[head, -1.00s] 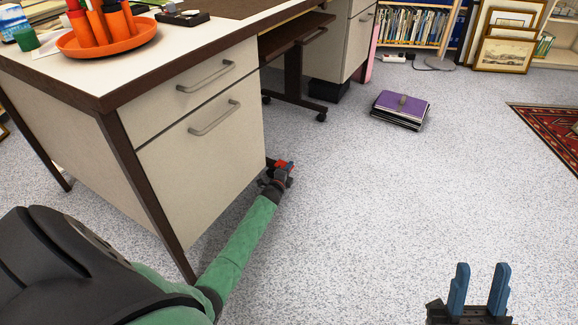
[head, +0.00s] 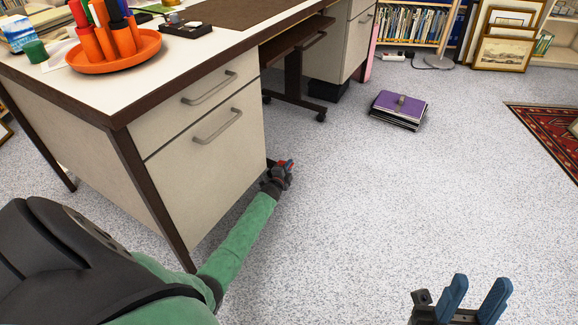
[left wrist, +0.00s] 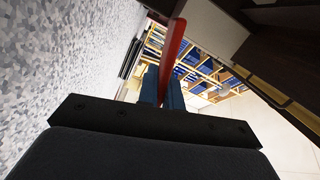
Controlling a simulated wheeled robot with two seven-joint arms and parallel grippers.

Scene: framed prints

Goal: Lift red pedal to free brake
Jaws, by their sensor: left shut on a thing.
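The red pedal (left wrist: 172,58) stands between the blue fingers of my left gripper (left wrist: 161,85) in the left wrist view, and the fingers are shut on it. In the head view my left gripper (head: 284,170) is low by the desk's right side, near the floor, with a small bit of red (head: 290,162) at its tip. Most of the pedal and what it is fixed to are hidden there by the gripper and the desk. My right gripper (head: 476,292) is at the bottom right, its blue fingers apart and nothing between them.
The desk's drawer cabinet (head: 205,150) stands right beside my left arm. A purple folder stack (head: 399,108) lies on the floor further back. A patterned red rug (head: 548,130) is at the right. The grey floor in the middle is clear.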

